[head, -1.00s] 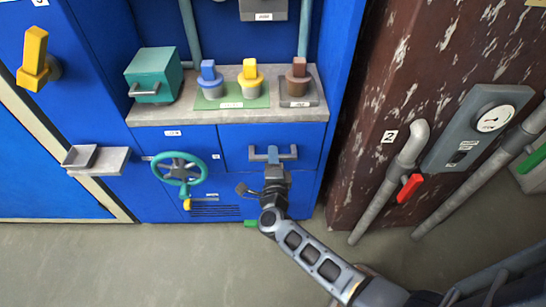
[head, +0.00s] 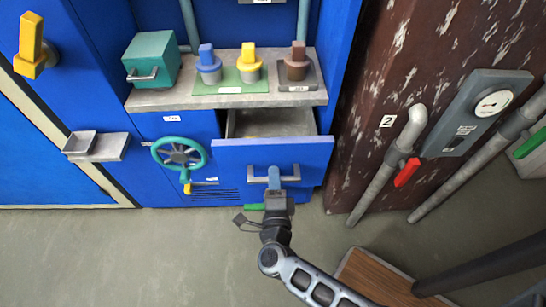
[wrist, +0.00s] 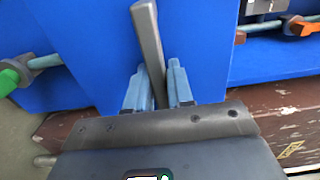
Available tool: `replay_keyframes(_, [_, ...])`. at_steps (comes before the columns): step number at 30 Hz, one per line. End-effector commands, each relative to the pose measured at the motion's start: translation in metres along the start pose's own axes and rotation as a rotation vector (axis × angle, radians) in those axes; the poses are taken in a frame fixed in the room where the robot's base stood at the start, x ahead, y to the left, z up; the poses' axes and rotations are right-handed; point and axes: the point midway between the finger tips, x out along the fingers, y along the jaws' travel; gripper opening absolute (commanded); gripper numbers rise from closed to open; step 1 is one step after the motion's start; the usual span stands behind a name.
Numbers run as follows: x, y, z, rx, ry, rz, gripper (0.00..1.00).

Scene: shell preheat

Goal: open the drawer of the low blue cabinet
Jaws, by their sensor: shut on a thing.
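The low blue cabinet (head: 172,128) stands under a grey counter. Its drawer (head: 235,160) at the right is pulled out, and the grey inside (head: 270,124) shows behind the front panel. The drawer's grey bar handle (head: 260,179) is on the front. My gripper (head: 274,180) is shut on the handle. In the wrist view the handle (wrist: 148,45) runs between the two light blue fingers (wrist: 159,88), with the blue drawer front behind it.
On the counter (head: 225,98) are a teal box (head: 150,62) and blue, yellow and brown knobbed pieces. A teal handwheel (head: 179,153) is left of the drawer. A rusty panel with pipes and a red lever (head: 407,172) stands at the right. Floor in front is clear at left.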

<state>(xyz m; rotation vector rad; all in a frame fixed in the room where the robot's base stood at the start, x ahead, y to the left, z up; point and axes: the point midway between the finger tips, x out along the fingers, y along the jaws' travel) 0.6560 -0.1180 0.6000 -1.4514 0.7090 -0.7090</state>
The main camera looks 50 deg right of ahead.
Motion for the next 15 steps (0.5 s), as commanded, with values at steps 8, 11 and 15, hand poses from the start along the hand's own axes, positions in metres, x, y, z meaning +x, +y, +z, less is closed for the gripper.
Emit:
replay_keyframes(8, [-0.056,0.002,0.0,0.0,-0.002,0.003,0.0])
replay_keyframes(11, [-0.067,0.002,0.0,0.0,-0.002,0.003,0.0])
replay_keyframes(15, [-0.077,0.001,0.001,0.0,-0.002,0.001,0.0])
